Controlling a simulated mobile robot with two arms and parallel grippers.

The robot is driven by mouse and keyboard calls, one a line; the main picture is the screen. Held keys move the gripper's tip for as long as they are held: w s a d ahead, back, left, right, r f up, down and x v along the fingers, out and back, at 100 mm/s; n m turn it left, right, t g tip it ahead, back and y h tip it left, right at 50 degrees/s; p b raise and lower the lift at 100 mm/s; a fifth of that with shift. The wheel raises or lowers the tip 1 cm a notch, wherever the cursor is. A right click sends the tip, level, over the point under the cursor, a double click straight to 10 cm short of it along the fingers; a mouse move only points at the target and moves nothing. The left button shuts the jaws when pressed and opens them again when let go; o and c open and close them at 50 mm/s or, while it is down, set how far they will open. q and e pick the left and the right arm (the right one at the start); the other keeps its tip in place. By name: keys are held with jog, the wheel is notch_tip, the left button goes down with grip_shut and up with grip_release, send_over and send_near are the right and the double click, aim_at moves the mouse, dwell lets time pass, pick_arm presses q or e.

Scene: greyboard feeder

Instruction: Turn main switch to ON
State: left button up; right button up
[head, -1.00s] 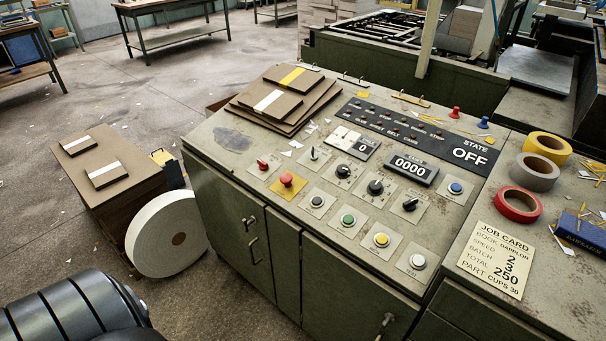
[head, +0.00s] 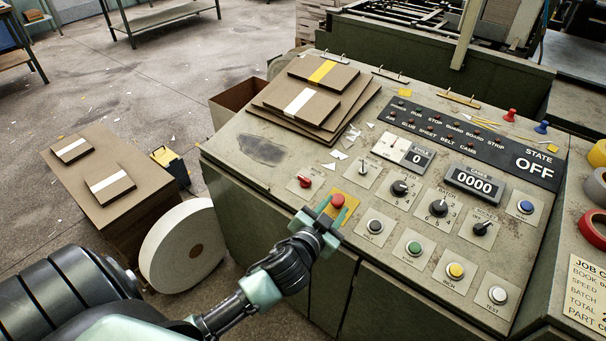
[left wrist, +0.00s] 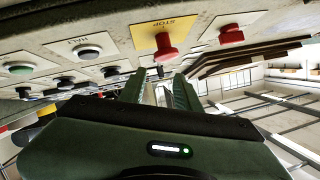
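The control panel (head: 365,185) shows a STATE display (head: 535,163) reading OFF. A small red switch knob (head: 304,181) sits at its left end, its label too small to read; it appears as a red knob (left wrist: 231,34) in the left wrist view. Beside it is the red mushroom STOP button (head: 338,200) on a yellow plate, also in the left wrist view (left wrist: 165,48). My left gripper (head: 330,220) is by the panel's front edge, near the STOP button. Its two fingers (left wrist: 160,88) are apart with nothing between them. My right gripper is not in view.
Several other knobs and buttons, such as the green button (head: 414,248), crowd the panel right of my gripper. Stacked boards (head: 315,95) lie at the panel's back left.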

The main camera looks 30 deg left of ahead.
pick_arm(q)
jog(key=w+d+r+m+t+h, duration=0.1)
jog(key=w+d+r+m+h, duration=0.2)
jog(key=d+r+m+h, duration=0.3)
jog(key=w+d+r+m+t+h, duration=0.25)
jog(key=w+r+m+h, duration=0.2)
jog(key=r, duration=0.35)
jog(key=m+g+y, duration=0.5)
jog(key=g+y, duration=0.4)
jog(key=g, duration=0.7)
send_near(303, 178)
jog(key=x, duration=0.2)
jog(key=p+x, duration=0.1)
jog(key=x, duration=0.5)
jog(key=shift+w+f, duration=0.1)
jog(key=shift+f, duration=0.2)
grip_shut()
